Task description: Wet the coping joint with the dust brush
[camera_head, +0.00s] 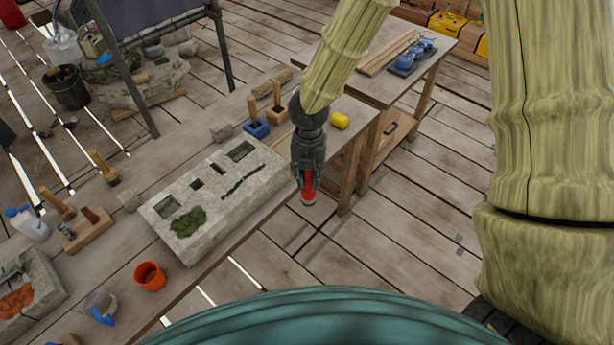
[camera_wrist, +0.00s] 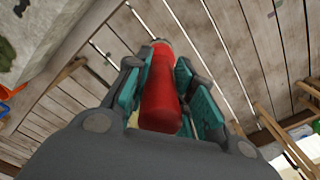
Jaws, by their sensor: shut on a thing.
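My gripper (camera_head: 309,180) is shut on a red cylinder (camera_head: 308,197), held in the air past the right edge of the workbench. In the wrist view the red cylinder (camera_wrist: 163,95) lies between the fingers, with a greyish far end. I cannot tell whether it belongs to a brush. The grey coping stone (camera_head: 200,224) lies on the bench left of my gripper, with square slots, green moss and a dark jagged joint (camera_head: 242,180). A wooden-handled brush-like tool (camera_head: 105,168) stands on the bench further left. My gripper is apart from the stone.
The workbench (camera_head: 215,272) also holds an orange cup (camera_head: 150,276), a clear jug (camera_head: 102,306), a white bottle (camera_head: 27,224) and blue-based wooden-handled tools (camera_head: 256,128). A second table (camera_head: 385,88) stands beyond. Plank floor right of the bench is open.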

